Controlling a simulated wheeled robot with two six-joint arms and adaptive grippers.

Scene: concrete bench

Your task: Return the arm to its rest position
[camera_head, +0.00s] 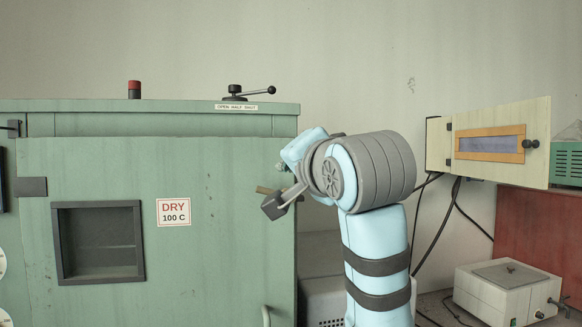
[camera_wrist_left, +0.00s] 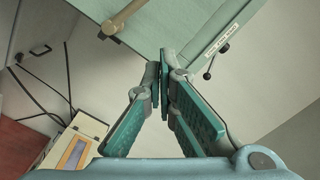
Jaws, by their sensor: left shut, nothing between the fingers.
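My left gripper (camera_wrist_left: 164,62) shows in the left wrist view with its green-padded fingers meeting at the tips, empty. A light-blue arm of mine with grey sleeves rises right of centre in the head view and bends toward the green cabinet (camera_head: 230,240). Its gripper is hidden there, behind the bent wrist. The cabinet's top edge and lever (camera_wrist_left: 209,70) lie beyond the fingers in the left wrist view, apart from them as far as I can tell. My right gripper is not in view.
A dark grey latch-like piece (camera_head: 274,206) sits by the cabinet's right edge, close to my wrist. A beige panel with a window (camera_head: 540,115) stands out from the right wall. A white box (camera_head: 480,295) rests at lower right, with black cables (camera_head: 418,235) behind my arm.

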